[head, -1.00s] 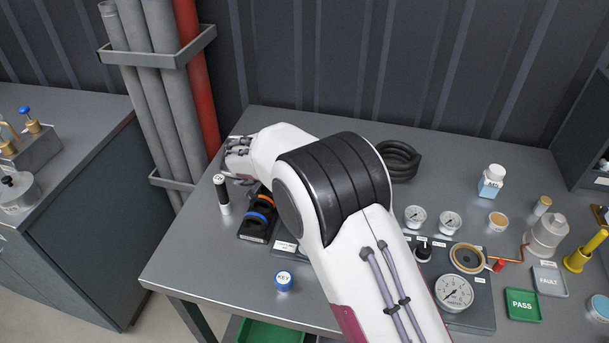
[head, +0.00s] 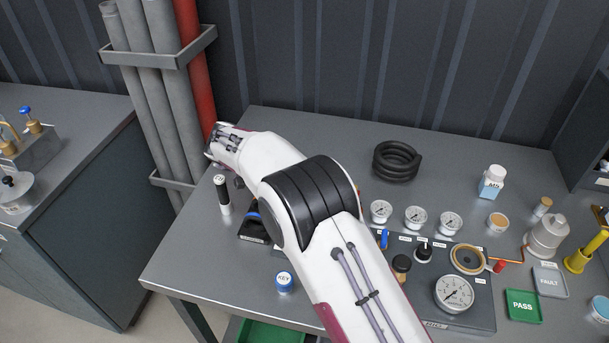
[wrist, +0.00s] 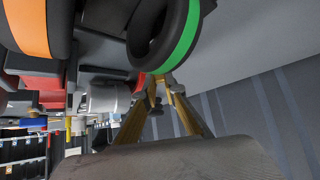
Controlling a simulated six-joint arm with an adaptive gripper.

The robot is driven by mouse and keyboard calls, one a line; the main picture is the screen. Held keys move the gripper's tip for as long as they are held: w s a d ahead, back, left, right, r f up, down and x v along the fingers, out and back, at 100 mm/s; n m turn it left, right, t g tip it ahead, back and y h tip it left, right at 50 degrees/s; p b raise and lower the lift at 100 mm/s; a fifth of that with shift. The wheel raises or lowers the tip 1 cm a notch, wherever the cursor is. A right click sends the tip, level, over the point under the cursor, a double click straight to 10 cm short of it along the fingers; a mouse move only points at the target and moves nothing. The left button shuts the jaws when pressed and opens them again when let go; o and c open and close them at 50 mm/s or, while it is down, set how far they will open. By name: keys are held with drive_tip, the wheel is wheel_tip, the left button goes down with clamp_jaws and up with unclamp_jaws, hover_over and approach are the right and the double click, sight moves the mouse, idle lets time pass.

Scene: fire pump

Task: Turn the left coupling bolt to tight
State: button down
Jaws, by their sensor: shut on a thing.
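My gripper (wrist: 161,82) shows in the wrist view as two yellow-brown fingers closing together at the lower edge of a black ring with a green band (wrist: 176,48). It appears shut on this ring. A black ring with an orange band (wrist: 28,25) is at the upper left of that view. In the head view my wrist is at the back left of the table, and the fingertips are hidden. A dark holder with a blue-banded ring (head: 254,228) is partly covered by my arm. I cannot make out the left coupling bolt in either view.
Grey pipes and a red pipe (head: 187,70) stand close to my wrist. A gauge panel (head: 430,312) fills the right; a black hose coil (head: 397,161) lies behind.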

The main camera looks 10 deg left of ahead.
drive_tip(key=shift+w+a+m+g+h, duration=0.1)
drive_tip(key=shift+m+g+h, duration=0.6)
drive_tip(key=shift+m, duration=0.6)
drive_tip(key=c, duration=2.4)
unclamp_jaws()
drive_tip(key=shift+a+r, duration=0.1)
drive_tip(key=shift+r, duration=0.05)
drive_tip(key=shift+v, duration=3.55)
drive_tip(key=shift+r, duration=0.1)
